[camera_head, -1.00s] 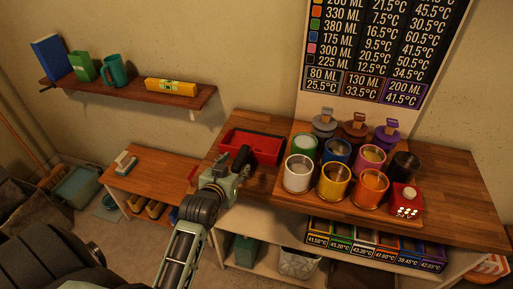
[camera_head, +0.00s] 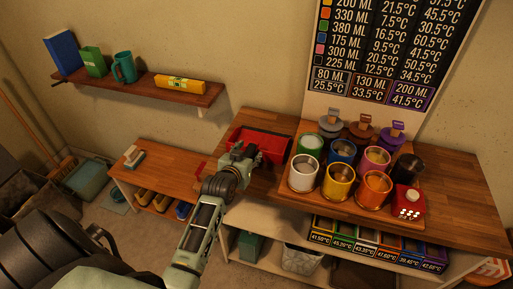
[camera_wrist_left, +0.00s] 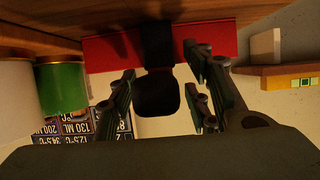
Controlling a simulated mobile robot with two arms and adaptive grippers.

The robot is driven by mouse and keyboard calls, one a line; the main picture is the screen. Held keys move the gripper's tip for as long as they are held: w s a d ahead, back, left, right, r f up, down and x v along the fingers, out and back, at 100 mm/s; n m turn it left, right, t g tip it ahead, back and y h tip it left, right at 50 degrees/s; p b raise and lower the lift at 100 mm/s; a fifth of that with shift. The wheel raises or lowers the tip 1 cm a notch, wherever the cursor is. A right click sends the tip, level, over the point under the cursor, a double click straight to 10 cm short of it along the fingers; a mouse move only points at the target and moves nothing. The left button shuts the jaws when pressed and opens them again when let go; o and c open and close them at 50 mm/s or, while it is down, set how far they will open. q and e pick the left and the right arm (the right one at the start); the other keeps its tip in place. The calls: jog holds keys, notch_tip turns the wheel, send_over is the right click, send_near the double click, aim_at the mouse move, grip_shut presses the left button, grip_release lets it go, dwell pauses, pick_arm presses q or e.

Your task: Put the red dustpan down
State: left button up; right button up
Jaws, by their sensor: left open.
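The red dustpan (camera_head: 267,141) rests on the wooden counter, left of the cups. My left gripper (camera_head: 245,157) is in front of it and hides part of it. In the left wrist view the dustpan is a red band (camera_wrist_left: 215,38) under the wood at the top. Its black handle (camera_wrist_left: 157,90) reaches down between the fingers of my left gripper (camera_wrist_left: 160,82). The fingers are apart, with gaps showing on both sides of the handle. My right gripper is not in view.
Several coloured cups (camera_head: 338,182) stand on a board to the right, close to the gripper. A red device (camera_head: 407,202) stands at the board's right end. A wall shelf (camera_head: 140,90) is at the back left. A lower wooden bench (camera_head: 165,168) is on the left.

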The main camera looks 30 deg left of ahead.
pick_arm(q)
grip_shut()
dwell(0.3)
dwell(0.3)
jog(key=shift+r, duration=0.15)
